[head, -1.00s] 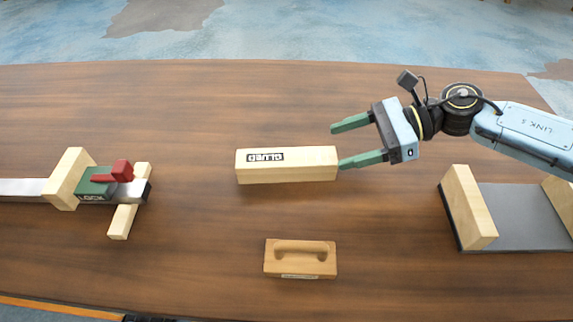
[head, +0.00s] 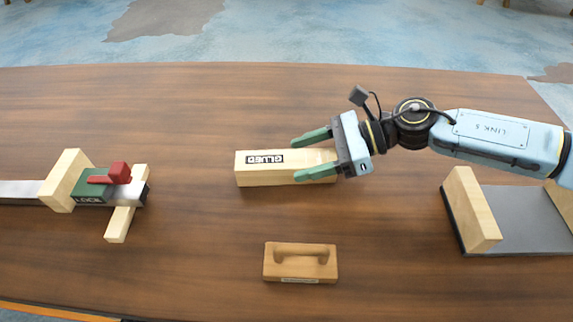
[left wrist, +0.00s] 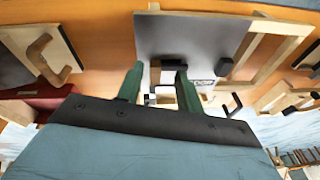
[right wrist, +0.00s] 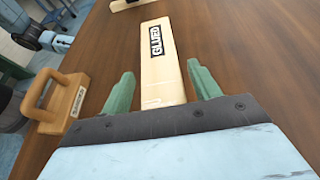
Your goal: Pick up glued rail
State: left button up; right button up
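The glued rail (head: 258,171) is a pale wooden block with a GLUED label, lying on the table in the middle of the head view. My right gripper (head: 314,155) is open, with its green fingers on either side of the rail's right end. In the right wrist view the rail (right wrist: 160,65) runs between the two open fingers (right wrist: 160,88), with gaps visible at both sides. My left gripper is outside the head view. In the left wrist view its green fingers (left wrist: 158,80) are apart, and nothing clearly held shows between them.
A wooden block with a handle (head: 300,266) lies in front of the rail; it also shows in the right wrist view (right wrist: 58,100). A clamp with a green LOCK block (head: 92,187) is at left. A grey fixture with wooden ends (head: 470,210) stands at right. Table around the rail is clear.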

jog(key=c, duration=1.1)
jog(key=shift+o, duration=0.2)
jog(key=shift+r, duration=0.1)
